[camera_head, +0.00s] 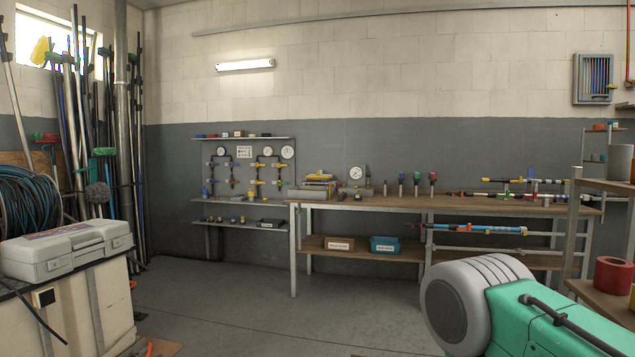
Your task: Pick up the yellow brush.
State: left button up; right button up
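A yellow shape (41,50) that looks like a brush head stands at the upper left, in front of the bright window. It is at the top of the cluster of long poles leaning in the corner. Its bristles are too small to make out, and I cannot tell which pole it is fixed to. Neither of my grippers shows in the head view.
A grey case (66,252) sits on a pale cabinet (90,310) at the left, below a coiled dark hose (30,205). A long workbench (440,203) runs along the back wall. A teal and grey rounded shape (545,320) fills the lower right. The middle floor is clear.

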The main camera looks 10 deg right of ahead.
aim_at(318, 177)
jog(key=i+j+u, duration=0.3)
jog(key=i, duration=0.15)
jog(key=i+j+u, duration=0.15)
jog(key=i+u, duration=0.5)
jog(key=i, duration=0.3)
jog(key=i+l+z, duration=0.1)
jog(key=i+z, duration=0.25)
jog(key=i, duration=0.2)
jog(key=i+z, duration=0.35)
jog(key=i, duration=0.15)
jog(key=i+j+z, duration=0.25)
jog(key=i+z, duration=0.15)
jog(key=i+l+z, duration=0.15)
jog(key=i+z, duration=0.25)
jog(key=i, duration=0.65)
jog(key=i+j+z, duration=0.2)
jog(key=i+z, duration=0.2)
jog(key=i, duration=0.6)
